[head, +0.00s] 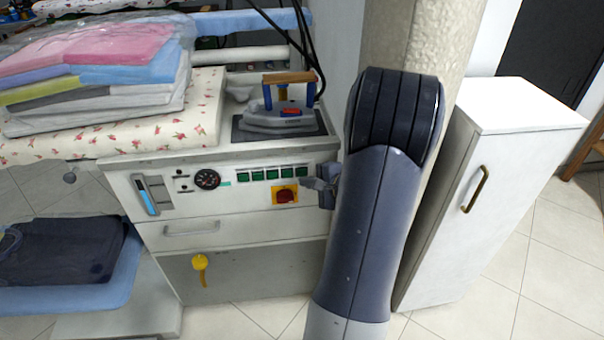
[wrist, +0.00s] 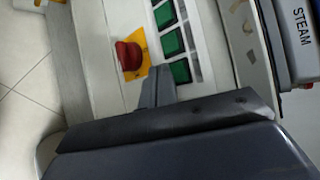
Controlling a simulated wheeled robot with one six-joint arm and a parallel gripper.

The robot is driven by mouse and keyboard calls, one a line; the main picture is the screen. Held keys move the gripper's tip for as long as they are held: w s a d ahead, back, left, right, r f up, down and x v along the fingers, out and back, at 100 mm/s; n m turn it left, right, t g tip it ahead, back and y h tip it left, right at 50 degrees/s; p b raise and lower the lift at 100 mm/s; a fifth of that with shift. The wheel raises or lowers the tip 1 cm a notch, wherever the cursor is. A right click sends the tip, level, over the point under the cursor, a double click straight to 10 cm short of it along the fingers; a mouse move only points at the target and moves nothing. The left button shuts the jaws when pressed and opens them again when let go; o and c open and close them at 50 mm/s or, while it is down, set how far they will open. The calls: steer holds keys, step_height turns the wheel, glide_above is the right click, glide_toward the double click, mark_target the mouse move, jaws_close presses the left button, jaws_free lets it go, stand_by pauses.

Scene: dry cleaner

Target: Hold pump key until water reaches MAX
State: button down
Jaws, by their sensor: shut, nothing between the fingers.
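The white steam unit's front panel (head: 235,199) has a row of green keys (head: 272,174); the keys also show in the wrist view (wrist: 172,42). Their labels are too small to read, so I cannot tell which is the pump key. A clear water gauge (head: 148,195) at the panel's left holds blue water in its lower part, up to about the middle; its MAX mark is not readable. My gripper (head: 318,186) is shut and empty at the right end of the panel. In the wrist view its fingertips (wrist: 157,80) are beside the green keys; I cannot tell whether they touch.
A red knob on a yellow plate (head: 285,195) sits just below the keys, close to my fingertips. A round dial (head: 207,180) is left of them. An iron (head: 280,116) stands on top. A white cabinet (head: 490,180) is right of my arm. Folded clothes (head: 95,65) lie at left.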

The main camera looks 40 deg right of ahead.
steer(key=shift+w, duration=0.1)
steer(key=shift+w+d+b, duration=0.25)
steer(key=shift+w+b, duration=0.05)
steer(key=shift+w+d, duration=0.2)
steer(key=shift+w, duration=0.1)
stand_by(0.9)
steer(key=shift+s+b, duration=0.1)
steer(key=shift+b, duration=0.2)
stand_by(0.7)
steer(key=shift+s+a+b, duration=0.35)
steer(key=shift+s+a, duration=0.1)
steer(key=shift+s, duration=0.15)
steer(key=shift+s+a+b, duration=0.25)
steer(key=shift+s+a, duration=0.2)
steer(key=shift+s, duration=0.25)
steer(key=shift+s+a+b, duration=0.3)
steer(key=shift+s+a, duration=0.1)
steer(key=shift+s, duration=0.3)
steer(key=shift+s+a+b, duration=0.25)
steer(key=shift+s+a, duration=0.2)
steer(key=shift+s, duration=0.25)
